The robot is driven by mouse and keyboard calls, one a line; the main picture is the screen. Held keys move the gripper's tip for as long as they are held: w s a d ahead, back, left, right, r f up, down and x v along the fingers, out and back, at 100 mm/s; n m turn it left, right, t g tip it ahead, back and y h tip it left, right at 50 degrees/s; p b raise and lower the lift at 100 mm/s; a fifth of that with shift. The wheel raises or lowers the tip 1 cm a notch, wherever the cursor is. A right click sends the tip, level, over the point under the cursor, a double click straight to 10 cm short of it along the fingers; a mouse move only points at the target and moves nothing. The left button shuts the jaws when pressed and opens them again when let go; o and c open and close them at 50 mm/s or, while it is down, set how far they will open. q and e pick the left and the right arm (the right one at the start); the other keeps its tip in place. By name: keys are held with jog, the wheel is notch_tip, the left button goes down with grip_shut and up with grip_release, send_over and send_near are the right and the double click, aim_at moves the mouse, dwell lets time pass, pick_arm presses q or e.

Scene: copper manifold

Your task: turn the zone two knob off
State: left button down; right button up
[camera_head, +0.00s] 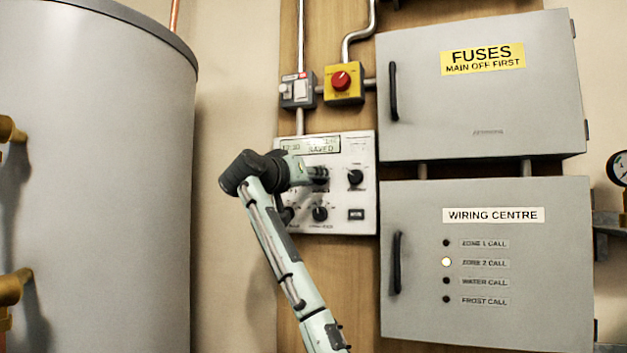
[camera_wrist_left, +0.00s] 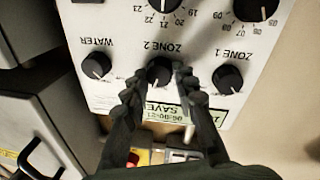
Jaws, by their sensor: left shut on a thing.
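The control panel (camera_head: 345,205) is white with black knobs and a small display (camera_head: 308,146) that reads SAVED. In the left wrist view, which sees the panel upside down, the black zone two knob (camera_wrist_left: 160,69) sits between the zone one knob (camera_wrist_left: 228,79) and the water knob (camera_wrist_left: 96,65). My left gripper (camera_wrist_left: 162,77) has its two fingers on either side of the zone two knob and is shut on it. In the head view my left gripper (camera_head: 318,176) reaches the panel and largely hides that knob. The knob's pointer angle is hard to read. My right gripper is not in view.
The wiring centre box (camera_head: 520,310) has a lit zone 2 call lamp (camera_head: 446,262); its other lamps are dark. The fuse box (camera_head: 485,100) is above it. A red stop button (camera_head: 341,81) and a switch (camera_head: 299,89) sit above the panel. A grey tank (camera_head: 95,170) stands left.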

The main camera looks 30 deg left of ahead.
pick_arm(q)
jog(key=shift+d+f+n+t+y+p, duration=0.1)
jog(key=shift+n+y+p, duration=0.35)
jog(key=shift+n, duration=1.95)
jog(key=shift+a+r+n+t+y+p, duration=0.1)
jog(key=shift+n+y+p, duration=0.3)
jog(key=shift+n, duration=2)
jog(key=shift+d+f+n+t+y+p, duration=0.1)
jog(key=shift+n+y+p, duration=0.35)
jog(key=shift+n, duration=1.95)
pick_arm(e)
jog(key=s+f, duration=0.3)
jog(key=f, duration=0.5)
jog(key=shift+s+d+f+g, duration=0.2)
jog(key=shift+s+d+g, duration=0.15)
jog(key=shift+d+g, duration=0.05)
pick_arm(q)
jog(key=c, duration=1.2)
grip_release()
jog(key=v, duration=1.2)
